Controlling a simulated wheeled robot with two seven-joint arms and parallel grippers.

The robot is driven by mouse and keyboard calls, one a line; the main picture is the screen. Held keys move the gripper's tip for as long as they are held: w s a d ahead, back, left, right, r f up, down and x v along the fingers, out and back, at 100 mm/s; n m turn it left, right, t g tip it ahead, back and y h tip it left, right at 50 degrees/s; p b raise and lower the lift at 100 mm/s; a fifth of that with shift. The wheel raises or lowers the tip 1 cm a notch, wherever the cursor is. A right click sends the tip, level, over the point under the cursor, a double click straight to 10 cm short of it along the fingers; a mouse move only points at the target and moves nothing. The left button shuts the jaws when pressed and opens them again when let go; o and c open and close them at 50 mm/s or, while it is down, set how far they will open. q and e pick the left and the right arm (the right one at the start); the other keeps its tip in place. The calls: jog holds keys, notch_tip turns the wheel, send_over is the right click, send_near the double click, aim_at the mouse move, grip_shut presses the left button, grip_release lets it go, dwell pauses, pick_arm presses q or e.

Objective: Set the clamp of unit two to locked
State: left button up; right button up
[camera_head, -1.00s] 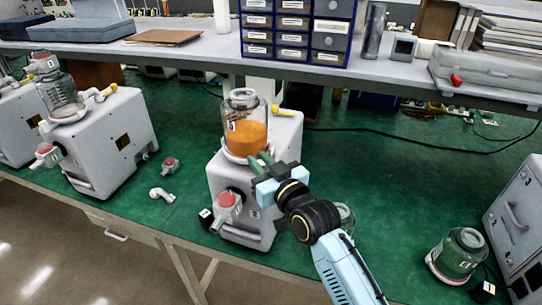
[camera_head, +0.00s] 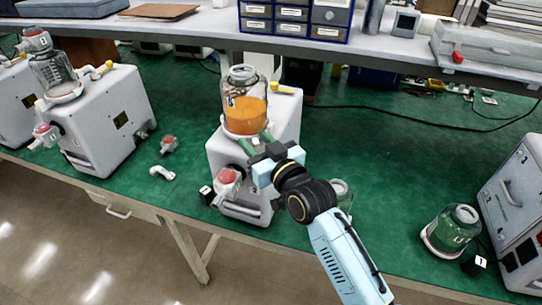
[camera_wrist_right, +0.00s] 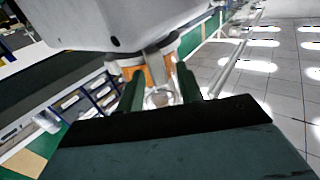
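The middle pump unit is a white box (camera_head: 228,158) carrying a glass canister of orange contents (camera_head: 244,110). A pale collar (camera_head: 236,133) rings the canister's foot. I cannot read a unit number for certain. My right gripper (camera_head: 256,142) is at the front right of the collar, fingers toward it. In the right wrist view, its two dark green fingers (camera_wrist_right: 159,88) stand apart on either side of a grey lever-like piece (camera_wrist_right: 153,62), with gaps visible. The orange canister (camera_wrist_right: 160,72) shows behind. Whether a finger touches the piece is unclear. My left gripper is not in view.
A red-capped valve (camera_head: 228,182) sticks out at the unit's front left, and a yellow handle (camera_head: 282,88) sits on its top. A similar unit (camera_head: 105,120) stands left. Loose fittings lie on the green bench (camera_head: 390,150).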

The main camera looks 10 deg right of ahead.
jog(key=v, duration=1.2)
jog(key=shift+s+b, duration=0.4)
jog(key=shift+b, duration=0.05)
jog(key=shift+d, duration=0.1)
jog(key=shift+c, duration=0.5)
